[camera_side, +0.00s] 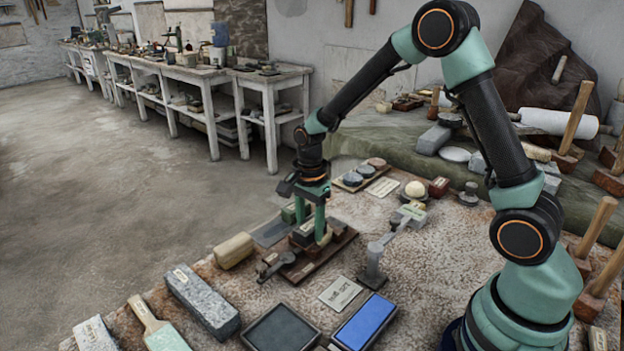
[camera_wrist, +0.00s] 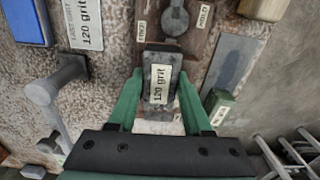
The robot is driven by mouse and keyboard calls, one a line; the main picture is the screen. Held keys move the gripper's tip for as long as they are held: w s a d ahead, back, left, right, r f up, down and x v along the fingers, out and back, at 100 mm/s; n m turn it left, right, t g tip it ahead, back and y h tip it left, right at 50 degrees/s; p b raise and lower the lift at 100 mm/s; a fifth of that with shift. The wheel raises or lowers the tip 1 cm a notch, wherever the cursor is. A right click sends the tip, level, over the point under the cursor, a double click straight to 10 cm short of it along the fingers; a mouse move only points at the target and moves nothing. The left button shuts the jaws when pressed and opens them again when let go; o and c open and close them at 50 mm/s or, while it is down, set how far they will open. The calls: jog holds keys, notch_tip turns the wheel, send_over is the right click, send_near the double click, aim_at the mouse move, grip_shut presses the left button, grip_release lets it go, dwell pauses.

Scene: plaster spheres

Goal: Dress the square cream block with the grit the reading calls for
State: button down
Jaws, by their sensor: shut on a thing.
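My gripper (camera_side: 313,236) points down over a dark brown board (camera_side: 318,265); it also shows in the wrist view (camera_wrist: 158,108). It is shut on a dark grey block (camera_wrist: 160,68) with a pale label reading "120 grit". In the side view the block (camera_side: 302,234) is partly hidden by my fingers. A small cream piece (camera_side: 325,238) shows by the fingers; I cannot tell whether it is the square cream block. A card (camera_side: 340,292) lies on the table; in the wrist view this card (camera_wrist: 87,25) also reads "120 grit".
A grey post (camera_side: 373,268) stands right of the board. A blue stone (camera_side: 366,322), a dark tray (camera_side: 282,330) and a long grey stone (camera_side: 201,300) lie in front. A small green block (camera_wrist: 218,106) rests by a grey plate (camera_wrist: 231,63).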

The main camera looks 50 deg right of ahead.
jog(key=shift+d, duration=2.15)
jog(key=shift+r, duration=0.1)
jog(key=shift+a+r, duration=0.35)
jog(key=shift+a, duration=0.2)
jog(key=shift+a+r, duration=0.35)
jog(key=shift+a, duration=0.2)
jog(key=shift+w+f, duration=0.2)
jog(key=shift+w, duration=1)
jog(key=shift+f, duration=0.6)
jog(key=shift+a, duration=0.1)
